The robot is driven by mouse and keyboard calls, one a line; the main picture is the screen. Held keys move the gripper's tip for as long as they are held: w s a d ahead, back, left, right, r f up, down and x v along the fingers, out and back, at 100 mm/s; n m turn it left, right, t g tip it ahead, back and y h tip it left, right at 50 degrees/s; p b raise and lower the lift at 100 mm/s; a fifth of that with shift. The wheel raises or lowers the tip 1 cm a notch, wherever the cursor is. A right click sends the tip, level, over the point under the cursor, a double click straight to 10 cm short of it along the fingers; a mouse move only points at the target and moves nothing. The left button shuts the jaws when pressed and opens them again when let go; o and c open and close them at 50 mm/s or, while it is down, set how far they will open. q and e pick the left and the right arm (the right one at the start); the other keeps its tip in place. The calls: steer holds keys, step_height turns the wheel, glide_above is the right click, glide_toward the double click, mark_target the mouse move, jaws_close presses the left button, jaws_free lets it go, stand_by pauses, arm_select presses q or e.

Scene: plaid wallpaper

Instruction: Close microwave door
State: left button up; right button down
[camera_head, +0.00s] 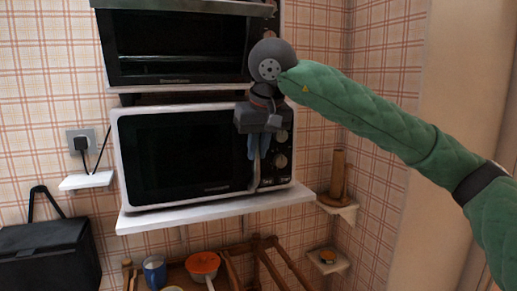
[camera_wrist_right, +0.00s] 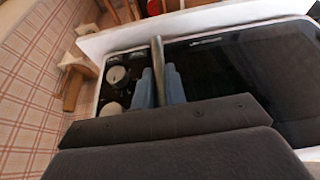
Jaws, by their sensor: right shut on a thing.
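The microwave (camera_head: 175,155) is white with a dark glass door and stands on a white wall shelf. Its door looks flush with the front in the head view. My right gripper (camera_head: 258,150) is in front of the right part of the microwave, its blue fingers shut on the upright metal door handle (camera_head: 255,172). In the right wrist view, the blue fingers (camera_wrist_right: 160,88) sit on both sides of the handle (camera_wrist_right: 158,62). The dark door (camera_wrist_right: 245,80) and the control knobs (camera_wrist_right: 116,82) lie on either side of it. My left gripper is not in view.
An oven (camera_head: 180,45) stands above the microwave. The white shelf (camera_head: 215,208) carries the microwave. A wooden rack (camera_head: 262,250) with a blue mug (camera_head: 154,270) and an orange-topped pot (camera_head: 203,264) is below. A small corner shelf (camera_head: 338,205) holds a wooden object. A black box (camera_head: 45,255) is at lower left.

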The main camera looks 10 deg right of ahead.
steer(key=shift+w+r, duration=0.2)
steer(key=c, duration=1.5)
jaws_free()
steer(key=shift+f, duration=0.1)
steer(key=shift+o, duration=0.3)
steer(key=shift+w, duration=0.15)
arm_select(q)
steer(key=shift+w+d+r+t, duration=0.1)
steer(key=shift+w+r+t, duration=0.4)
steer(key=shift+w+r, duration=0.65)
arm_select(e)
steer(key=s+d+r, duration=0.1)
steer(key=s+r, duration=0.1)
steer(key=s, duration=0.4)
steer(key=s+d+r, duration=0.2)
steer(key=s, duration=0.5)
steer(key=shift+s+d+r, duration=0.25)
steer(key=shift+s, duration=0.05)
